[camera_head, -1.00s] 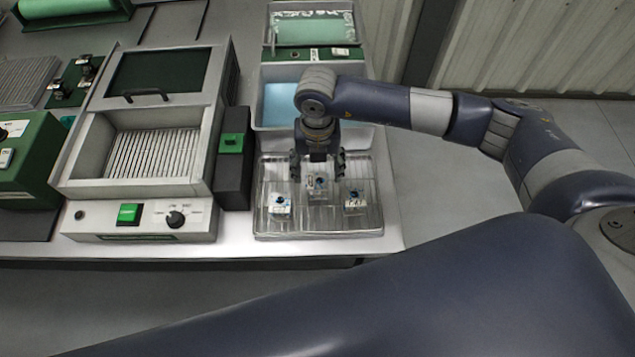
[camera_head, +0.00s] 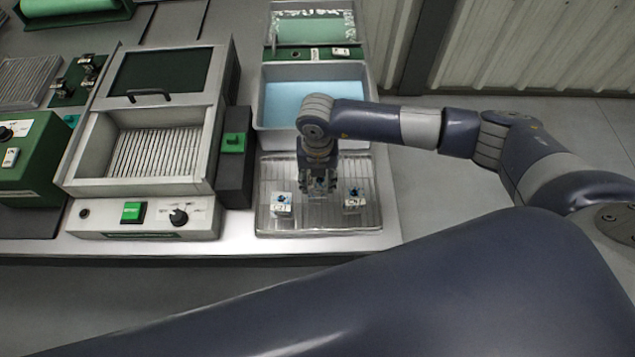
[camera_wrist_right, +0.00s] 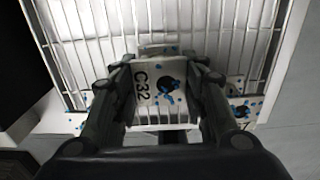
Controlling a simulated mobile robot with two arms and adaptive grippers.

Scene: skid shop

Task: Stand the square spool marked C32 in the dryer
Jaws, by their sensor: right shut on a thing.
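The square spool marked C32 (camera_wrist_right: 159,92) is white with blue specks and a dark hole, seen in the right wrist view. My right gripper (camera_head: 318,192) is shut on it; in the wrist view (camera_wrist_right: 165,85) a finger lies on each side of the spool. In the head view the gripper is over the middle of the wire rack and hides most of this spool. The dryer (camera_head: 150,150) stands at the left, its lid slid back and its ribbed floor bare. My left gripper is not in view.
The wire rack (camera_head: 300,222) also holds one spool at left (camera_head: 281,205) and one at right (camera_head: 354,200). A dark box with a green switch (camera_head: 233,143) stands between rack and dryer. A tub of blue liquid (camera_head: 285,95) is behind the rack.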

